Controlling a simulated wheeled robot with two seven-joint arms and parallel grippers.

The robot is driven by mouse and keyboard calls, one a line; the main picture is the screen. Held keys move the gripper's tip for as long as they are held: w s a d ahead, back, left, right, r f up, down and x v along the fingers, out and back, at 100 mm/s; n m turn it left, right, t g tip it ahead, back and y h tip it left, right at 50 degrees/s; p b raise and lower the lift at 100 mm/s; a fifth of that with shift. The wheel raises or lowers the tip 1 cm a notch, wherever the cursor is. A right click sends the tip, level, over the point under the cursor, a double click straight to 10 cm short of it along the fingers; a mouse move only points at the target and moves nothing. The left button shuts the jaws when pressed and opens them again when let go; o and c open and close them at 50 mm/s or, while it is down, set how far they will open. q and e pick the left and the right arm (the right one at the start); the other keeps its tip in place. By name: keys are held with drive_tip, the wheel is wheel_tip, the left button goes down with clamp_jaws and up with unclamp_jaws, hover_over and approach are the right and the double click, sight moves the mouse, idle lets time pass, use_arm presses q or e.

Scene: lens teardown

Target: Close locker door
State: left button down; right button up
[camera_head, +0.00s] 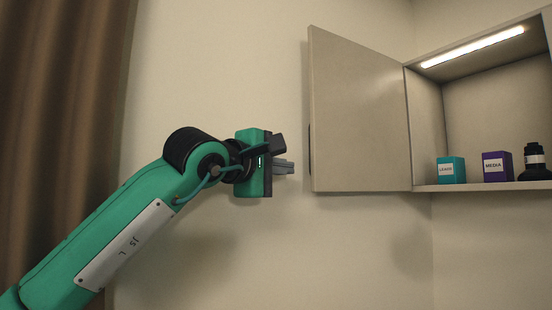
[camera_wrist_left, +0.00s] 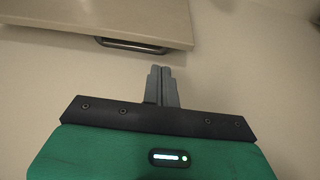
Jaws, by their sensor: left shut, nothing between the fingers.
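The beige locker door (camera_head: 358,115) stands swung open to the left of the lit locker (camera_head: 490,95). In the left wrist view the door (camera_wrist_left: 120,18) fills the top left, with its dark bar handle (camera_wrist_left: 132,46) at the near edge. My left gripper (camera_head: 288,167) is left of the door's free edge, apart from it in the picture. It also shows in the left wrist view (camera_wrist_left: 161,72), its fingers together and empty, with the handle beyond them to the upper left. My right gripper is not in view.
A brown curtain (camera_head: 60,100) hangs at the far left. The wall (camera_head: 215,70) between curtain and door is bare.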

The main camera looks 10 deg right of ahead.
use_arm(q)
drive_tip(key=p+x, duration=0.2)
drive_tip(key=x, duration=0.3)
drive_tip(key=shift+w+d, duration=0.1)
drive_tip(key=shift+d, duration=0.15)
drive_tip(key=shift+w+d, duration=0.1)
drive_tip(key=shift+f, duration=0.1)
